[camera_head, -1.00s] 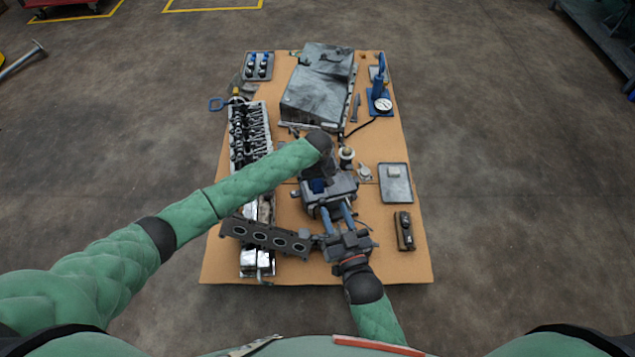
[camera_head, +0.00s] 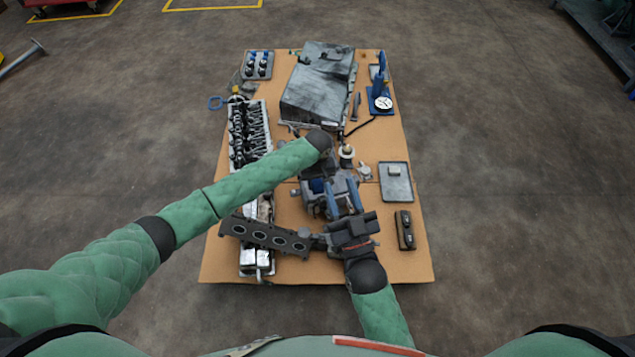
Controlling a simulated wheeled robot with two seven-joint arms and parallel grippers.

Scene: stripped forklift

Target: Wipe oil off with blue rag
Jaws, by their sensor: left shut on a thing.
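My left arm reaches in from the left, and its gripper (camera_head: 322,184) points down at the middle of the board. It is shut on a small dark blue patch of cloth, the blue rag (camera_head: 316,186), mostly hidden by the gripper. My right gripper (camera_head: 345,187) comes up from the bottom, its two blue fingers apart, close beside the left gripper. I cannot tell whether the two touch. No oil patch can be made out clearly; the grippers cover the middle of the board. The large grey casing (camera_head: 318,85) behind has dark smudges.
The tan board (camera_head: 300,265) is crowded. A cylinder head (camera_head: 248,135) lies along the left, with a dark holed plate (camera_head: 262,236) across its near end. A grey tray (camera_head: 396,182), a black device (camera_head: 404,230) and a blue gauge stand (camera_head: 380,98) are on the right.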

